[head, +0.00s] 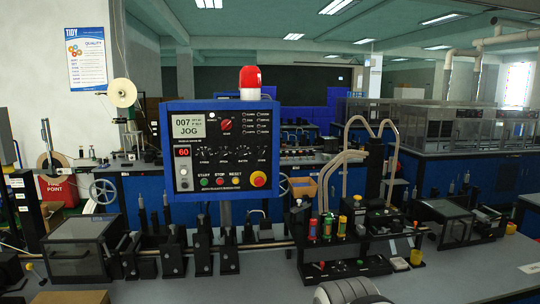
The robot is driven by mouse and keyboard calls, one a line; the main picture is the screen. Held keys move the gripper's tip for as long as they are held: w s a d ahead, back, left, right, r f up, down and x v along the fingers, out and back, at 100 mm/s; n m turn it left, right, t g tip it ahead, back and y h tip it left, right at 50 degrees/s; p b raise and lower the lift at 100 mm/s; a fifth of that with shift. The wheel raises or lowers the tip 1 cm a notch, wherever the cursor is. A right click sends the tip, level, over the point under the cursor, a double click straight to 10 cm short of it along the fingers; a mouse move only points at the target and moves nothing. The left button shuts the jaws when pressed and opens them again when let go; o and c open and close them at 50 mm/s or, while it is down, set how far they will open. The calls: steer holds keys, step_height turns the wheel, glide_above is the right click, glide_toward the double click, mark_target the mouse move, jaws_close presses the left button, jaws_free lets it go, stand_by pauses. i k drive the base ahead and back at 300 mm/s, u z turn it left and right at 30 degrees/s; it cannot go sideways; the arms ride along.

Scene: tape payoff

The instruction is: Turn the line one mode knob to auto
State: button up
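The blue-framed control panel (221,150) stands upright on a post in the middle of the head view. Its display (188,126) reads "007" and "JOG". A red rotary knob (226,125) sits right of the display; its label and pointer are too small to read. A row of small black knobs (223,154) runs below it, also with labels too small to read. Which knob is the line one mode knob I cannot tell from the lettering. A rounded grey-white part, likely my arm, shows at the bottom edge; my gripper is not in view.
The panel also has a red "60" readout (183,152), start, stop and reset buttons, and a red emergency button (258,179). A red beacon (250,82) tops it. The grey bench (240,284) in front carries black fixtures and a bottle rack (345,247). Space before the panel face looks clear.

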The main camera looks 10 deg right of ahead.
mark_target(262, 153)
steer(key=u, duration=0.05)
steer(key=i, duration=1)
steer(key=z, duration=0.05)
